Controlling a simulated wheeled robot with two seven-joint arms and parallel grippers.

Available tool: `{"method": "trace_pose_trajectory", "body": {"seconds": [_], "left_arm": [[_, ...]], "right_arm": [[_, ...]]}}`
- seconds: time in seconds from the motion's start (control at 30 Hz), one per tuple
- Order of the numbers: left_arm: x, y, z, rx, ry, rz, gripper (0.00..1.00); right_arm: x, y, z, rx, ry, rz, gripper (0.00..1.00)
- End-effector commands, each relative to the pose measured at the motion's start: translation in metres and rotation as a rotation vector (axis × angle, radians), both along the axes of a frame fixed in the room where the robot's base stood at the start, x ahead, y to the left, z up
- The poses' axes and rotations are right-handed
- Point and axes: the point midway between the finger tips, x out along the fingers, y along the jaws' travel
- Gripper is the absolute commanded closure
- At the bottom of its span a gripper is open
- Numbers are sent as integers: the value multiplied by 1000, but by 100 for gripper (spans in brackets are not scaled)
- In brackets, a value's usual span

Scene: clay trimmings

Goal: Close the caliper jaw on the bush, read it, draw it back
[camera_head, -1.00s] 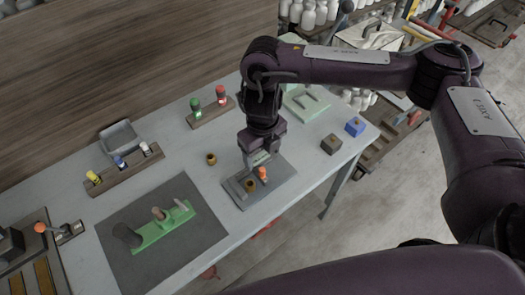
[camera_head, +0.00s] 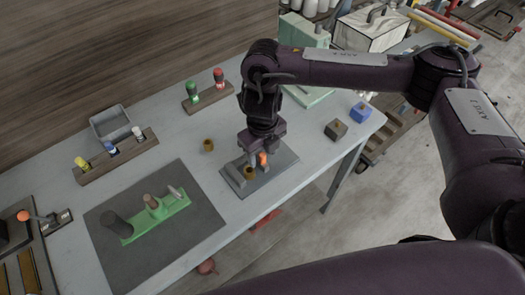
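The caliper is a grey plate (camera_head: 276,175) with grey jaw blocks, near the right front of the table. A brass bush (camera_head: 249,173) stands on it by the grey blocks. An orange knob (camera_head: 263,158) stands at the right of the bush. My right gripper (camera_head: 254,157) points down at the knob from above, its fingers close beside it. The fingers are small and partly hidden, so I cannot tell whether they touch or grip the knob. Whether the jaw touches the bush is not clear. My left gripper is not in view.
A second brass bush (camera_head: 208,145) stands left of the plate. A dark mat (camera_head: 196,235) with a green fixture (camera_head: 158,215) lies to the left. A dark block (camera_head: 335,130) and a blue block (camera_head: 361,112) sit at the right. Racks with coloured items stand behind.

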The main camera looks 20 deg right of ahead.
Motion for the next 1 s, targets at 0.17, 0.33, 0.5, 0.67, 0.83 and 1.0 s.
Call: {"method": "trace_pose_trajectory", "body": {"seconds": [0.17,0.33,0.5,0.67,0.83,1.0], "left_arm": [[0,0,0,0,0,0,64],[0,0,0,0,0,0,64],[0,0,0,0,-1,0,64],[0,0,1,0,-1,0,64],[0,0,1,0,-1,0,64],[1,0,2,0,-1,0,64]], "right_arm": [[0,0,0,0,0,0,74],[0,0,0,0,0,0,93],[0,0,0,0,0,0,93],[-1,3,0,0,0,1,93],[-2,6,0,1,1,2,93],[-4,9,0,1,1,2,93]]}}
